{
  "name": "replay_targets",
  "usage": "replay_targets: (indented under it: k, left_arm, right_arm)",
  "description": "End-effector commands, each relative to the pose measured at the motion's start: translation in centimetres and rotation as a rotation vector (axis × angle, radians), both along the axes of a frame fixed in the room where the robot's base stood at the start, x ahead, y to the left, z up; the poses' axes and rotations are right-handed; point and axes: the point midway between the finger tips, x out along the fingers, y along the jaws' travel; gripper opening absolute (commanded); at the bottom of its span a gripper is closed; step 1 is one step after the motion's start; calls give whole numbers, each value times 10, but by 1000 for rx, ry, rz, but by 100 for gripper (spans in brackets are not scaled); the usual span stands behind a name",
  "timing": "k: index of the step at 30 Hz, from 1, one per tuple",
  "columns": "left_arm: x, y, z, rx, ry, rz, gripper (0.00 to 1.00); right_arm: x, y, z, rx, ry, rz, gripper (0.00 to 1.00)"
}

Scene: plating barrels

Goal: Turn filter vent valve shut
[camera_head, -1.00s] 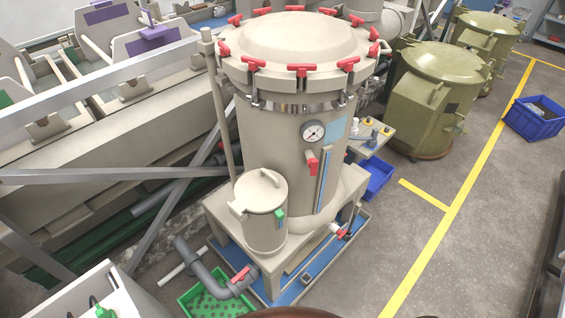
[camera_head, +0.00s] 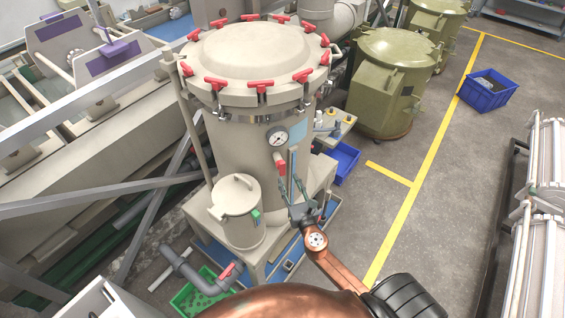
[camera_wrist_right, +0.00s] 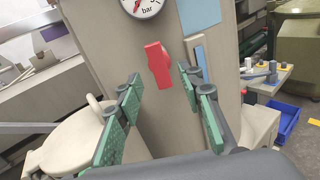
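The filter housing (camera_head: 235,150) is a tall beige cylinder with a clamped lid. A red valve handle (camera_head: 280,167) sits on its front below the pressure gauge (camera_head: 276,138). In the right wrist view the red handle (camera_wrist_right: 158,64) hangs roughly upright, slightly tilted, below the gauge (camera_wrist_right: 142,4). My right gripper (camera_head: 287,184) is open in front of the housing, its green-padded fingers (camera_wrist_right: 160,82) apart. In the wrist view the handle shows between and just beyond the fingertips. I see no contact with it. My left gripper is not in view.
A small lidded beige pot (camera_head: 237,208) stands left of my right gripper. A blue level strip (camera_wrist_right: 202,65) is just right of the handle. A grey pipe with another red handle (camera_head: 227,271) is low at left. Open floor (camera_head: 440,200) lies to the right.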

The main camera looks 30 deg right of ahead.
Motion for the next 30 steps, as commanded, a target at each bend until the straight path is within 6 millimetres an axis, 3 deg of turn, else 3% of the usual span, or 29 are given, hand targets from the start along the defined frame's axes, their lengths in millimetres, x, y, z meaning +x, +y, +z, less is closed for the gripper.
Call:
replay_targets:
  k: [3,18,30]
  left_arm:
    - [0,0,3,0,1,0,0]
    - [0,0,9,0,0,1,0]
    - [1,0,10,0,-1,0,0]
  right_arm:
    - [6,2,14,-43,-16,4,35]
    - [71,-13,13,-39,-15,4,35]
    - [76,-14,12,-38,-14,5,32]
